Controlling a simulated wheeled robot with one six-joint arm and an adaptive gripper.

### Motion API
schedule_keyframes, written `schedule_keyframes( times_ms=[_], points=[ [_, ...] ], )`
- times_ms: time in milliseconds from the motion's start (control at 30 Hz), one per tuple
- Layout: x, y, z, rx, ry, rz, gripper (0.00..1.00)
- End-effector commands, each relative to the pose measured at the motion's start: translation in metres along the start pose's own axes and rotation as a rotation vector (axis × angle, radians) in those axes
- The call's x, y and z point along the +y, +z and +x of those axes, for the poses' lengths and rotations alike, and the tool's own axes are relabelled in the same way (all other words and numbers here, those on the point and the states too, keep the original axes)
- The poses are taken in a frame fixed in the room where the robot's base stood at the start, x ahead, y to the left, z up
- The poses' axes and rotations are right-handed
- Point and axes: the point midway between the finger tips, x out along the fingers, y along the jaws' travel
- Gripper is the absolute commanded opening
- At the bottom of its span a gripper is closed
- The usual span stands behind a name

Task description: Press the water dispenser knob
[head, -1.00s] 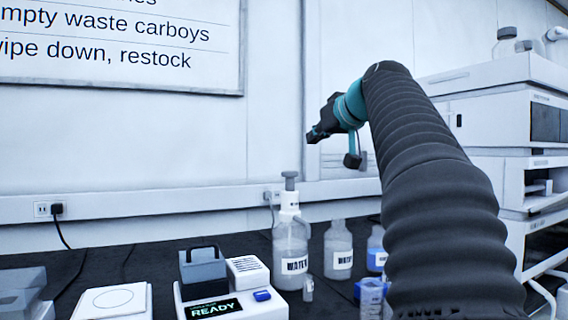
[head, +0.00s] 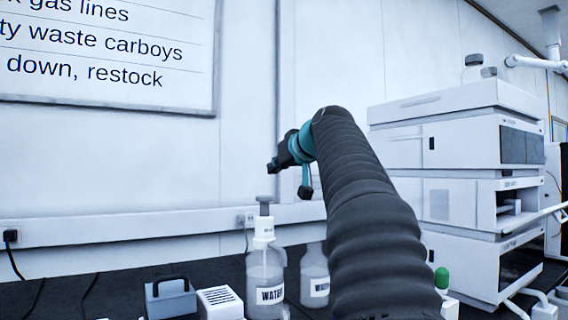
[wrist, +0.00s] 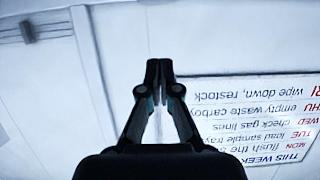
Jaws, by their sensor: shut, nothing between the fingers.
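The water dispenser (head: 265,275) is a clear bottle with a WATER label and a white collar, standing upright on the dark bench in the head view. Its grey knob (head: 264,200) sits on top of a thin stem and is raised. My gripper (head: 271,167) is above the knob and slightly to its right, apart from it, pointing left. In the wrist view my gripper (wrist: 158,62) is shut and empty, with the wall behind it. The dispenser does not show in the wrist view.
A second labelled bottle (head: 314,277) stands right of the dispenser, partly behind my arm. A grey box with a handle (head: 170,298) and a white vented block (head: 220,302) are at left. Stacked white instruments (head: 465,190) fill the right. The whiteboard (head: 110,55) hangs on the wall.

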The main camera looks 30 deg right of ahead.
Motion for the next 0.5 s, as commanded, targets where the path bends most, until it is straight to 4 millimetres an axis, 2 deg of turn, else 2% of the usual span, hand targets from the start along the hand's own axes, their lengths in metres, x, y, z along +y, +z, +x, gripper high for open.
schedule_keyframes(
  times_ms=[100,233,300,500],
  points=[
    [-0.001,0.0,0.024,-0.003,-0.002,0.0,0.0],
    [0.0,-0.001,0.047,-0.002,-0.002,-0.001,0.0],
    [0.0,0.016,0.048,-0.002,0.001,0.001,0.0],
    [0.001,0.035,0.052,-0.001,0.001,0.001,0.0]
  ],
)
